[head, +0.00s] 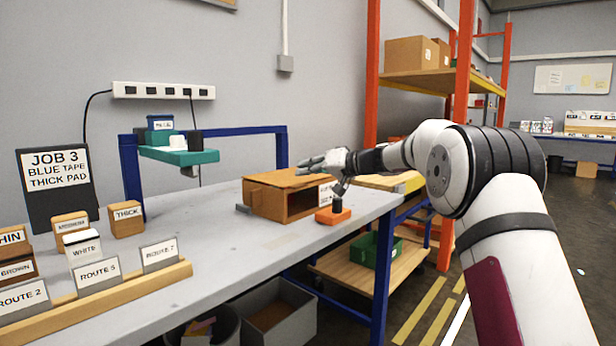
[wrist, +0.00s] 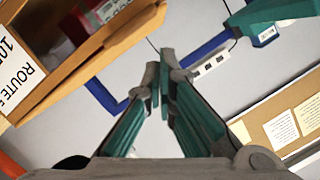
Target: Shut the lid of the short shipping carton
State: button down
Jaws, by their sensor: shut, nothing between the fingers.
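The brown carton (head: 270,200) stands on the grey workbench in the head view, with a dark opening in the side facing me. A white label shows at its right end, partly hidden by my arm. I cannot tell the lid's exact angle. My gripper (head: 302,163) is shut and empty, just above the carton's far right part. In the wrist view my gripper (wrist: 160,82) has its teal fingers together. A brown panel with a "ROUTE" label (wrist: 18,70) and a brown edge fill the left, apart from the fingertips; a red item shows behind.
An orange block with a black knob (head: 333,214) sits by the carton's right front corner. A teal shelf (head: 180,156) stands behind, left of the carton. Labelled blocks and a "JOB 3" sign (head: 57,185) are at left. The middle of the bench (head: 215,240) is clear.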

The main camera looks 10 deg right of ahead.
jog(key=s+d+r+p, duration=0.1)
jog(key=s+d+r, duration=0.35)
jog(key=s, duration=0.25)
jog(key=s+a+f+g+h, duration=0.15)
jog(key=s+a, duration=0.25)
jog(key=s, duration=0.5)
jog(key=s+a+f+g+h, duration=0.1)
jog(key=s+a+f+g, duration=0.2)
jog(key=s, duration=0.6)
jog(key=s+a+g+h, duration=0.1)
jog(key=s+a+g, duration=0.3)
jog(key=s, duration=0.5)
jog(key=s+d+f+m+g+h, duration=0.1)
jog(key=s+d+f+h, duration=0.3)
jog(key=s, duration=0.7)
jog(key=s+d+f+g+h, duration=0.1)
jog(key=s+d+f, duration=0.1)
jog(key=s+f, duration=0.65)
jog(key=s+d+f+m+g+h, duration=0.1)
jog(key=s+d+f+h, duration=0.15)
jog(key=s, duration=1.15)
notch_tip(320, 180, up, 36)
jog(key=w+t+p, duration=0.1)
jog(key=t+p, duration=0.3)
jog(key=p, duration=2.9)
jog(key=shift+f, duration=0.2)
jog(key=shift+w, duration=0.1)
